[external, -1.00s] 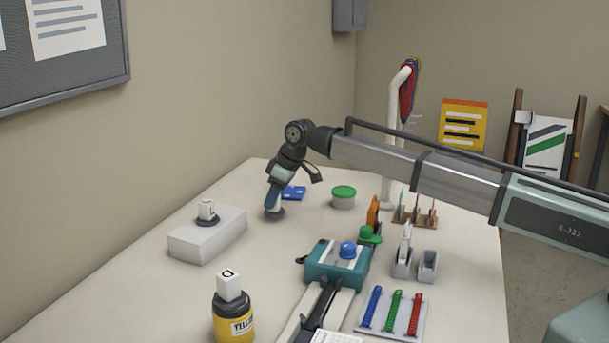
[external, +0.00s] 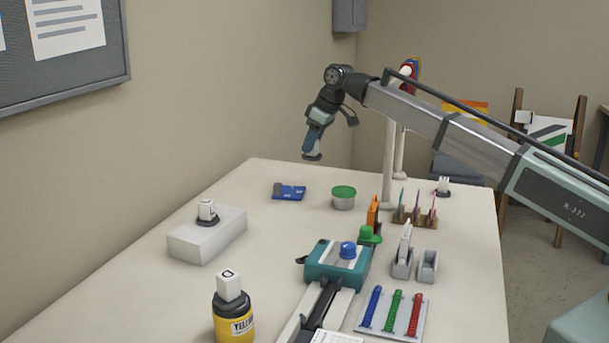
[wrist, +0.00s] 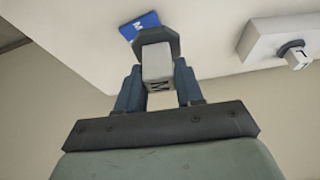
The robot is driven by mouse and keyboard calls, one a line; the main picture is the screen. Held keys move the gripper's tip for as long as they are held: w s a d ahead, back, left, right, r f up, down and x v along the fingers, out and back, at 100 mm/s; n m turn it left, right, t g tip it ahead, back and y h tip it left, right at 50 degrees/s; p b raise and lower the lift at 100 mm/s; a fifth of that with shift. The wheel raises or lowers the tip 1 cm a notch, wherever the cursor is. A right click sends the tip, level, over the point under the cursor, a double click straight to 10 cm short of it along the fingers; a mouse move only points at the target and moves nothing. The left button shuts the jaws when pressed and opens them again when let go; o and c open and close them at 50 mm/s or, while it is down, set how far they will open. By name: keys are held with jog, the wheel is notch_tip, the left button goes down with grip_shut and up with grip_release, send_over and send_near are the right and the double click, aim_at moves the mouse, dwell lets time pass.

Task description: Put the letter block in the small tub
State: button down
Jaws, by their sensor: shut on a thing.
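My gripper (external: 312,156) is raised well above the far part of the table, pointing down. In the wrist view it is shut on a white letter block (wrist: 157,64), with a finger on each side.
A blue card (external: 289,191) lies left of the tub. A teal device (external: 338,265) is nearer.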

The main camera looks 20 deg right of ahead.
jog(key=s+d+r, duration=0.1)
jog(key=d, duration=0.3)
jog(key=m+h, duration=0.1)
jog(key=m, duration=0.3)
send_over(338, 188)
jog(key=s+d, duration=0.1)
jog(key=s, duration=0.1)
jog(key=shift+t, duration=0.4)
jog(key=shift+f, duration=5.1)
jog(key=c, duration=0.7)
grip_release()
jog(key=shift+f, duration=0.15)
jog(key=v, duration=1.2)
jog(key=shift+a, duration=0.15)
jog(key=shift+o, duration=0.3)
